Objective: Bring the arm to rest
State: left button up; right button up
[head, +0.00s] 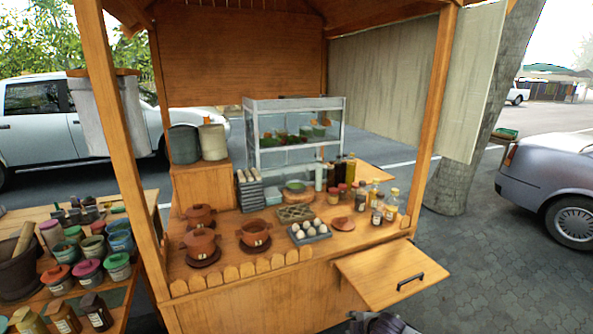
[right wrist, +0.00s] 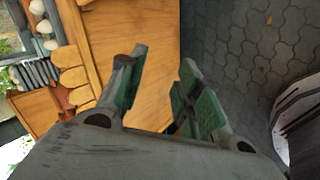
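My right gripper (right wrist: 160,95) is open in the right wrist view, its two green-padded fingers apart with nothing between them. Beyond the fingers are a wooden panel of the stall and the grey paving. A dark part of my right arm or gripper shows at the bottom edge of the head view, below the fold-out shelf. My left gripper is not in view. A dark clay mortar (head: 18,272) stands on the side table at the far left of the head view, with a light pestle leaning in it.
The wooden stall counter (head: 225,262) holds clay pots (head: 254,232), an egg tray (head: 309,231), bottles (head: 391,205) and a glass case (head: 294,135). The fold-out shelf (head: 375,275) is bare. Lidded jars (head: 88,272) crowd the left table. Paving (head: 480,270) is open at right.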

jog(key=s+a+r+m+g+y, duration=0.1)
jog(key=s+a+r+m, duration=0.2)
jog(key=s+a+m, duration=0.65)
jog(key=s+d+r+m+g+h, duration=0.1)
jog(key=s+d+m+g, duration=0.15)
jog(key=s+d, duration=0.5)
jog(key=s+d+r+m+g+h, duration=0.1)
jog(key=s+d+m, duration=0.35)
jog(key=s, duration=0.65)
notch_tip(320, 180, down, 33)
jog(key=s+d+g, duration=0.1)
jog(key=s, duration=0.1)
jog(key=s+d+f, duration=0.2)
jog(key=s+f, duration=0.8)
jog(key=s, duration=0.1)
jog(key=s+d+f+n+g, duration=0.1)
jog(key=s+d+f, duration=0.1)
jog(key=s+f, duration=0.8)
jog(key=shift+s+h, duration=0.3)
jog(key=shift+s, duration=0.55)
